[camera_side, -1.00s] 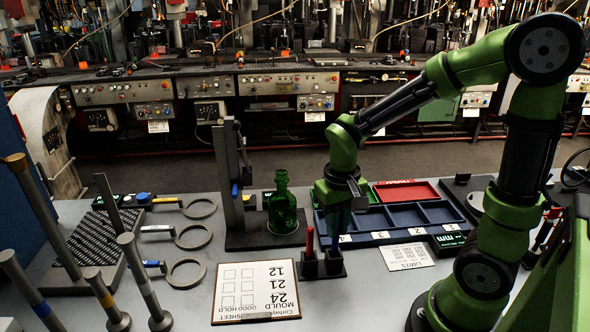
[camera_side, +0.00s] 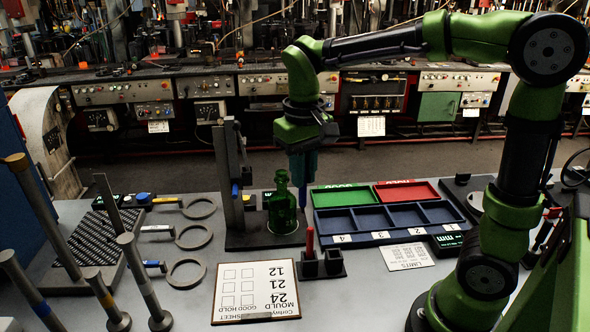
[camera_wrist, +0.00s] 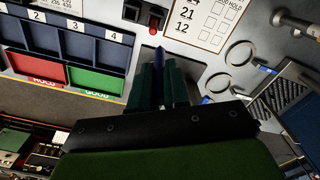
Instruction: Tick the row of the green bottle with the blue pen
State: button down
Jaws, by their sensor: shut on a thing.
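The green bottle (camera_side: 282,207) stands upright on the dark base of a measuring stand; I cannot make it out in the wrist view. My gripper (camera_side: 303,166) is raised above and slightly right of the bottle, shut on the blue pen (camera_side: 303,188), which points down. In the wrist view the blue pen (camera_wrist: 158,58) sticks out between the fingers (camera_wrist: 160,88). The mould sheet (camera_side: 257,312) lies flat at the front, with rows 12, 21 and 24 and GOOD and HOLD boxes. The boxes look empty. The sheet also shows in the wrist view (camera_wrist: 203,38).
A black pen holder (camera_side: 333,263) with a red pen (camera_side: 310,241) stands right of the sheet. A blue tray (camera_side: 380,239) with numbered compartments, green and red trays and a limits card (camera_side: 407,256) lie right.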

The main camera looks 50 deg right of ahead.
jog(key=w+a+f+n, duration=0.1)
jog(key=w+a+n, duration=0.1)
jog(key=w+a, duration=0.35)
jog(key=w+a+n, duration=0.2)
jog(key=w+a, duration=0.1)
jog(key=a, duration=0.6)
notch_tip(320, 180, down, 14)
jog(key=shift+s+d, duration=0.15)
jog(key=shift+s, duration=0.1)
jog(key=shift+f, duration=0.5)
dwell(0.9)
jog(key=shift+w+d, duration=0.15)
jog(key=shift+w, duration=0.35)
dwell(1.0)
jog(key=shift+s+a, duration=0.2)
jog(key=shift+a, duration=0.65)
dwell(1.4)
